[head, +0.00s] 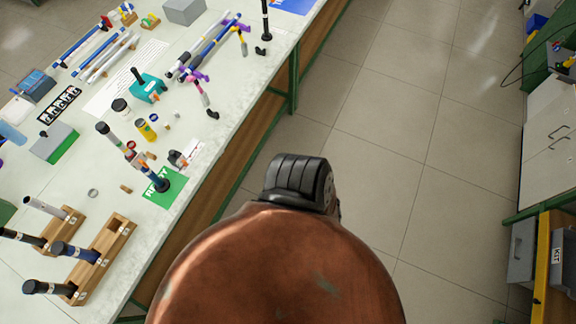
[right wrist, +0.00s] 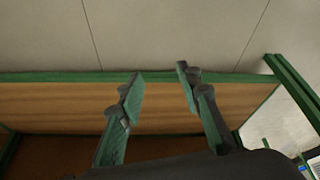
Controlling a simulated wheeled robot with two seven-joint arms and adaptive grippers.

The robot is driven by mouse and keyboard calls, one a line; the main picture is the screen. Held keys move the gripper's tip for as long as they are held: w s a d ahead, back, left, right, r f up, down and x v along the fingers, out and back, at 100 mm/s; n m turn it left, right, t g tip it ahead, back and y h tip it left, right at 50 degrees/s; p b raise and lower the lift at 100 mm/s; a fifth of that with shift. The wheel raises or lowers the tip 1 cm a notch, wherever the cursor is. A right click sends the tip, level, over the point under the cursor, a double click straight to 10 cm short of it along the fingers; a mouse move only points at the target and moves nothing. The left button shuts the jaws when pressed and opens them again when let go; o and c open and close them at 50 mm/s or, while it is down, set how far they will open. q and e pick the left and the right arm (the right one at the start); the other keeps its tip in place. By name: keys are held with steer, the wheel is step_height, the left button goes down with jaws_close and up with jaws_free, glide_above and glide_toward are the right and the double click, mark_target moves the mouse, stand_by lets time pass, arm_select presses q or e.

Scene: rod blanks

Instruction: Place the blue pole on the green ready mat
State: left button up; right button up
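The green ready mat (head: 178,190) lies near the table's front edge in the head view. A blue pole (head: 83,254) with a dark top stands in a wooden rack (head: 116,236) at the lower left, leaning left in the picture. My right gripper (right wrist: 160,76) is open and empty in the right wrist view, facing a wooden panel with a green edge, away from the pole. My left gripper is not in view.
A second wooden rack (head: 70,222) holds a grey pole and a dark one. Cups and small parts lie behind the mat, with long rods farther back. The green-framed table (head: 150,245) has a lower wooden shelf. Open floor (head: 370,130) lies right; cabinets (head: 560,140) stand far right.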

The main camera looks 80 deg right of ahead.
steer(key=s+f+g, duration=0.1)
steer(key=s+f, duration=0.1)
steer(key=s, duration=0.5)
steer(key=s+a+f+g, duration=0.1)
steer(key=s+f+g, duration=0.1)
steer(key=s, duration=0.5)
steer(key=shift+s+a+f+n, duration=0.2)
steer(key=shift+a+f+n, duration=0.1)
steer(key=shift+f, duration=0.25)
steer(key=shift+f, duration=0.1)
step_height(320, 180, down, 13)
steer(key=b, duration=1.3)
steer(key=shift+s+f, duration=0.15)
steer(key=shift+s, duration=0.3)
